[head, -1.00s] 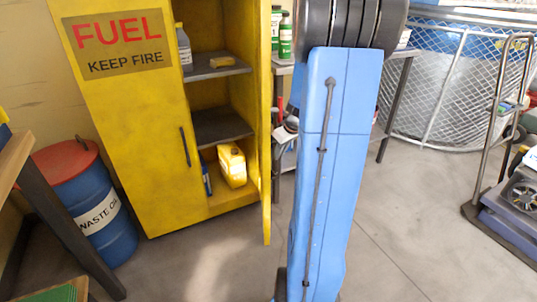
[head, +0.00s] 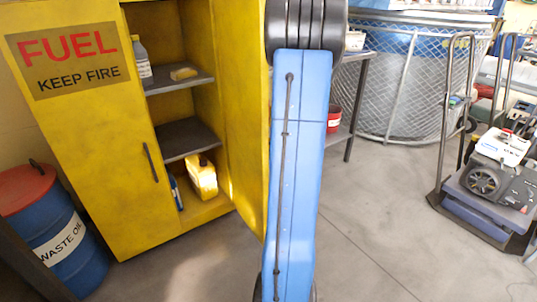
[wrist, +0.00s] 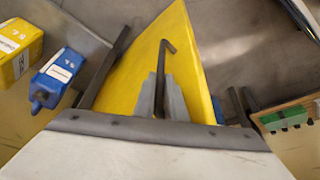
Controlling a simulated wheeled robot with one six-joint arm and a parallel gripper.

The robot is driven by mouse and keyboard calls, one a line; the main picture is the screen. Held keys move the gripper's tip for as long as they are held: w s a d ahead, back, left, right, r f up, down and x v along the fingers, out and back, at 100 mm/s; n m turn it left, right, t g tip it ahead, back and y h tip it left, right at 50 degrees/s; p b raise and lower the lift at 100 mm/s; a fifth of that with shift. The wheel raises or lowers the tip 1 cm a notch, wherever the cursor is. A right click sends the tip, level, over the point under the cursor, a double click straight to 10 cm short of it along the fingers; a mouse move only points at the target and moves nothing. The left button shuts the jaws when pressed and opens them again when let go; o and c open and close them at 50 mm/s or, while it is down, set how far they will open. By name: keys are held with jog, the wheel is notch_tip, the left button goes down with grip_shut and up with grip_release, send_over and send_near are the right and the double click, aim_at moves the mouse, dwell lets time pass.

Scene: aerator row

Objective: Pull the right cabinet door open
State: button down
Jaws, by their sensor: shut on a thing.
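The yellow cabinet (head: 195,222) stands at the left of the head view, its right side open to the shelves. Its right door (head: 245,120) is swung well outward, with its inner face showing. The right door also shows in the wrist view (wrist: 130,82), with a dark bar handle (wrist: 167,48) on it. My gripper (wrist: 163,92) is shut on this handle, a grey finger on each side. In the head view my blue arm hides the gripper and the handle. The left door (head: 95,140), with a FUEL sign and its own dark handle, is shut.
Bottles and a yellow jug (head: 202,178) stand inside the cabinet. A blue waste oil drum (head: 65,245) is at the left. A cart with a machine (head: 490,185) stands at the right. The floor between is clear.

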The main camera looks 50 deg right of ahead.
dwell(0.3)
jog(key=c, duration=1.8)
grip_release()
jog(key=shift+r, duration=0.1)
jog(key=v, duration=1.7)
jog(key=shift+w+r, duration=0.1)
jog(key=shift+r, duration=0.05)
